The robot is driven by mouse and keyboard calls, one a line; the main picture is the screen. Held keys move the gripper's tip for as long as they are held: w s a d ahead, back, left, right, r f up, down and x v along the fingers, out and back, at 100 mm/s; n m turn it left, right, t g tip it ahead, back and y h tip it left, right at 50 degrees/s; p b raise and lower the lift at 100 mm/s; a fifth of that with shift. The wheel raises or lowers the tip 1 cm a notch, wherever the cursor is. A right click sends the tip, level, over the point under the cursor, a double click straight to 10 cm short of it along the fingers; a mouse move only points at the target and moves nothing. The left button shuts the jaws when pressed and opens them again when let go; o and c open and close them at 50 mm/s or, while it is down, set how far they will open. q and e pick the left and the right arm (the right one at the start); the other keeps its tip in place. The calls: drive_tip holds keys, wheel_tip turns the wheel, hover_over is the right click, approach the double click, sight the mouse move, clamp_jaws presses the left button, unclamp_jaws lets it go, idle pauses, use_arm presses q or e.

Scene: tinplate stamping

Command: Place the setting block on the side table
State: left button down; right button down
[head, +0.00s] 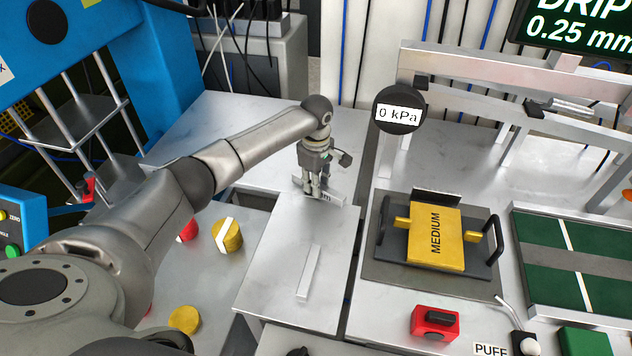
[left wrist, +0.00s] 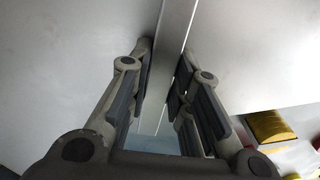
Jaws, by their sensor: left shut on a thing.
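My left gripper (head: 318,190) points down over the pale metal table (head: 265,265) and is shut on a light grey metal bar (head: 333,196), which looks like the setting block. In the left wrist view the bar (left wrist: 165,65) runs between the two fingers (left wrist: 158,100). It is at or just above the tabletop; I cannot tell whether it touches. A second slim metal bar (head: 309,272) lies on the table nearer to me. My right gripper is not in view.
Right of the table, beyond a narrow gap, is a fixture with a yellow MEDIUM block (head: 435,237) and black handles. A red box (head: 434,322) stands in front of it. Yellow cylinders (head: 227,235) stand at left. A blue machine (head: 160,70) rises behind my left arm.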

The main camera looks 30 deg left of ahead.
use_arm(q)
drive_tip(key=c, duration=1.3)
unclamp_jaws()
wheel_tip(320, 180, up, 12)
drive_tip(key=shift+r+b, duration=0.1)
drive_tip(key=shift+b, duration=0.5)
drive_tip(key=shift+s+d, duration=0.1)
